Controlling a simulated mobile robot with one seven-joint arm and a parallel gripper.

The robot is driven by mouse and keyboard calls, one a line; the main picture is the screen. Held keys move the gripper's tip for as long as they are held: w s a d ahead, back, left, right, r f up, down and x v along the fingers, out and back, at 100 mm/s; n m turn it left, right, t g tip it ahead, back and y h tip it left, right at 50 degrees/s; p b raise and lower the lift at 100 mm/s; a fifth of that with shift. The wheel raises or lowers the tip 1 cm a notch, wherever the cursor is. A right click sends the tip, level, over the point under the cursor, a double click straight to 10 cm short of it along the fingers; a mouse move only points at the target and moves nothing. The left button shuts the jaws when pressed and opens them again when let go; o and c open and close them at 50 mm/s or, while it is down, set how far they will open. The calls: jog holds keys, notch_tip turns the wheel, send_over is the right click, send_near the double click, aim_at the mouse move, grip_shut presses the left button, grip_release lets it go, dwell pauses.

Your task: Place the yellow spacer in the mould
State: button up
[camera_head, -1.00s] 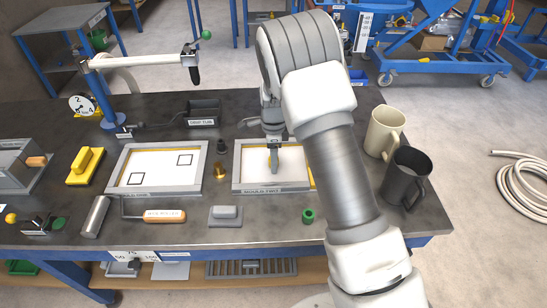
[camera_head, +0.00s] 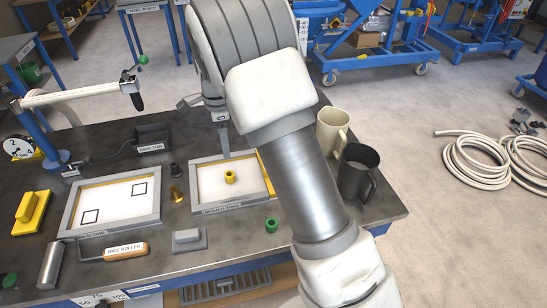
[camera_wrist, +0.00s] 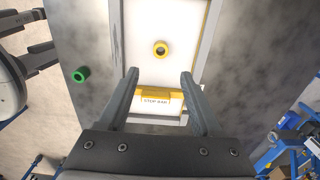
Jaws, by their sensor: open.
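The yellow spacer (camera_head: 230,181) is a short ring on the white floor of mould two (camera_head: 236,208), near its middle. It also shows in the wrist view (camera_wrist: 155,52), its hole facing up, with white floor around it. My gripper (camera_wrist: 159,75) is open and empty, its fingers apart. In the wrist view the spacer is beyond the fingertips, touching neither. In the head view my gripper (camera_head: 218,125) is over the mould's far side, and my arm hides the mould's far right corner. A yellow stop bar (camera_wrist: 152,94) lies along one end of the mould.
A green ring (camera_head: 271,225) lies in front of the mould. Mould one (camera_head: 68,211) is at left, with a brass piece (camera_head: 176,195) and a dark piece (camera_head: 175,171) between the moulds. A cream mug (camera_head: 331,133) and dark mug (camera_head: 355,172) stand right of my arm.

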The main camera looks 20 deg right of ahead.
jog(key=s+d+r+n+t, duration=0.1)
jog(key=s+d+r+n, duration=0.15)
jog(key=s+r, duration=0.25)
jog(key=s+d+r+n+t+y, duration=0.1)
jog(key=s+d+r+n, duration=0.1)
jog(key=s+r+n, duration=0.3)
jog(key=s+d+r+n+t, duration=0.1)
jog(key=s+d+r, duration=0.25)
jog(key=r, duration=0.25)
jog(key=s+d+r+n+t, duration=0.1)
jog(key=s+n, duration=0.3)
jog(key=s, duration=0.4)
jog(key=s+d+n+t+h, duration=0.1)
jog(key=s+d+n, duration=0.1)
jog(key=s+n, duration=0.3)
jog(key=s, duration=0.3)
jog(key=shift+s+r+t, duration=0.3)
jog(key=shift+r, duration=0.1)
jog(key=shift+r, duration=0.1)
